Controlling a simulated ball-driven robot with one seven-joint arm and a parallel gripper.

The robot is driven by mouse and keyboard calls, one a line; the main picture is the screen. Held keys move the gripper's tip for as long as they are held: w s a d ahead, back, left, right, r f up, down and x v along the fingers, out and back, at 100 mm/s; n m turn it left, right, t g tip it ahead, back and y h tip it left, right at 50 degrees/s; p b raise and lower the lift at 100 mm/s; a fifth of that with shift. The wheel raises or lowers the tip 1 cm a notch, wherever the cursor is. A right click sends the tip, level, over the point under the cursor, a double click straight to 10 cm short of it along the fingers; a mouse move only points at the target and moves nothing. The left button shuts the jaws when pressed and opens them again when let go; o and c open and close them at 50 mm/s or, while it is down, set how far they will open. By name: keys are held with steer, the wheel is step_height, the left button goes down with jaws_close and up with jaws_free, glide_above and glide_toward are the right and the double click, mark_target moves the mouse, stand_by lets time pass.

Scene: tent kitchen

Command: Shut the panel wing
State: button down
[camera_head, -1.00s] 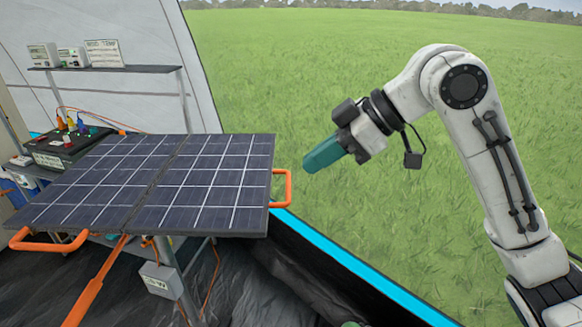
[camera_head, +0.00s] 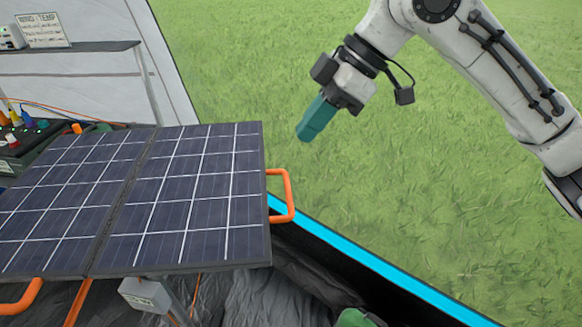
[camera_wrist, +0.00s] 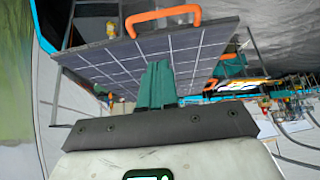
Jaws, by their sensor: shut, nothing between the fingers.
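The solar panel's right wing (camera_head: 195,200) lies open and flat beside the left wing (camera_head: 45,200), with a seam between them. An orange handle (camera_head: 284,195) sticks out from the right wing's outer edge. My gripper (camera_head: 305,134) has teal fingers, shut and empty. It hangs above and to the right of the handle, apart from it, over the grass side. In the wrist view the shut fingers (camera_wrist: 157,88) point toward the panel (camera_wrist: 125,62), and the orange handle (camera_wrist: 162,20) shows beyond them at the panel's edge.
A grey post with a small box (camera_head: 144,296) stands under the panel. A shelf (camera_head: 70,47) with a sign is at the back left, above a black box with coloured plugs (camera_head: 20,130). A cyan-edged tent sill (camera_head: 370,265) runs along the right. The air above the panel is clear.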

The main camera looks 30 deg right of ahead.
glide_above(288, 186)
step_height(288, 186, down, 6)
steer(key=shift+r, duration=0.15)
steer(key=shift+s+d+f, duration=0.1)
steer(key=shift+d+f, duration=0.1)
steer(key=shift+f, duration=0.75)
steer(key=shift+s+d+f, duration=0.1)
steer(key=shift+d+f, duration=0.1)
steer(key=shift+f, duration=0.75)
steer(key=shift+f, duration=0.15)
